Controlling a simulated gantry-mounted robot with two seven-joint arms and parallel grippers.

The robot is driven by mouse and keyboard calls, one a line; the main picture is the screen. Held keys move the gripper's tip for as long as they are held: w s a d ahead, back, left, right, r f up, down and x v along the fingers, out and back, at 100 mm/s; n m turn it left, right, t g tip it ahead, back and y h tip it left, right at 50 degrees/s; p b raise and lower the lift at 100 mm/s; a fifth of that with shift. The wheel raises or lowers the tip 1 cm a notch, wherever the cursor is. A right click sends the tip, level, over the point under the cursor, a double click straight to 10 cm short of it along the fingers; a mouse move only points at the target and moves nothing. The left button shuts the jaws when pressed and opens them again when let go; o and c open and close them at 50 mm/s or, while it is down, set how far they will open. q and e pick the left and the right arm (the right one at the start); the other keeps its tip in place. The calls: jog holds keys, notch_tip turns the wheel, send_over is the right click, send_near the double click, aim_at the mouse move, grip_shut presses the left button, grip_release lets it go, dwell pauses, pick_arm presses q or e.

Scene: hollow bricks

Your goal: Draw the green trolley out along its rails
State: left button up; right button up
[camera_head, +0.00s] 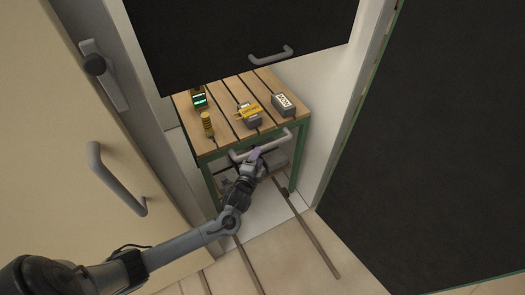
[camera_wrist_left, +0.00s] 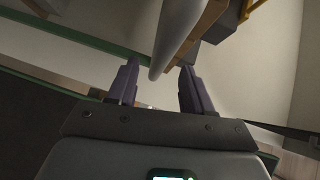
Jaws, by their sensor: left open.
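The green trolley (camera_head: 205,176) has a green frame and a slatted wooden top, and stands in the recess in the head view. Its pale bar handle (camera_head: 240,156) runs along the near side of the top; in the left wrist view the handle (camera_wrist_left: 178,38) appears as a thick grey bar. My left gripper (camera_head: 256,155) is at this handle, its purple fingers open. In the left wrist view the gripper (camera_wrist_left: 157,82) has the bar's end between and beyond its fingertips; I cannot tell if they touch. Two rails (camera_head: 312,238) run along the floor toward me. My right gripper is not visible.
A dark panel with a handle (camera_head: 271,56) hangs above. A cream door (camera_head: 85,125) flanks the left.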

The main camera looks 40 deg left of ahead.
pick_arm(q)
jog(key=shift+b+x, duration=0.75)
jog(key=shift+x, duration=2.1)
jog(key=shift+c, duration=0.5)
grip_shut()
